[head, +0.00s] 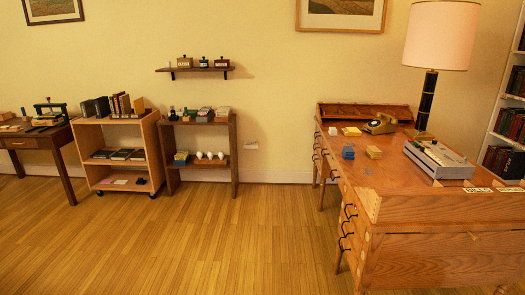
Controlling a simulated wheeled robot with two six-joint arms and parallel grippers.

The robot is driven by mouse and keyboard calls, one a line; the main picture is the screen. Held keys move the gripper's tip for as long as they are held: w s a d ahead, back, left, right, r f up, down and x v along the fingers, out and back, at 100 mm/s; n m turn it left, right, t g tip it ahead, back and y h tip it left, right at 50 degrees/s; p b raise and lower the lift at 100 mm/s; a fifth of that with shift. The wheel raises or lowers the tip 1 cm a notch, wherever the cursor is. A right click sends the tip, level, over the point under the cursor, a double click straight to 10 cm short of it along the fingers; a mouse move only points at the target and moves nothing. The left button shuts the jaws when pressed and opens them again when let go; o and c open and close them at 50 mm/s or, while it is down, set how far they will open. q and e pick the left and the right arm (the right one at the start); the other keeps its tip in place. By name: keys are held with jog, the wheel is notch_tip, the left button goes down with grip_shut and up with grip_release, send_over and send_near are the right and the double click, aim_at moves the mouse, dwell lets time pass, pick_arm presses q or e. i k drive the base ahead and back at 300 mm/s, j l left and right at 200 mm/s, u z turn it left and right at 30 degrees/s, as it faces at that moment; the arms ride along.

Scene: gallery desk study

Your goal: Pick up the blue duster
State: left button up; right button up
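A small blue block (348,152) sits on top of the wooden desk at right, near its left side. It may be the blue duster, but it is too small to tell. Neither of my grippers is in view.
The desk (430,207) also bears a telephone (381,124), a grey box-like device (438,160) and a tall lamp (441,35). A wheeled bookcase (118,165) and a dark shelf unit (234,150) stand along the wall. The wooden floor (190,240) in front is clear.

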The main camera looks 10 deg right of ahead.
aim_at(349, 153)
jog(key=i, duration=1.7)
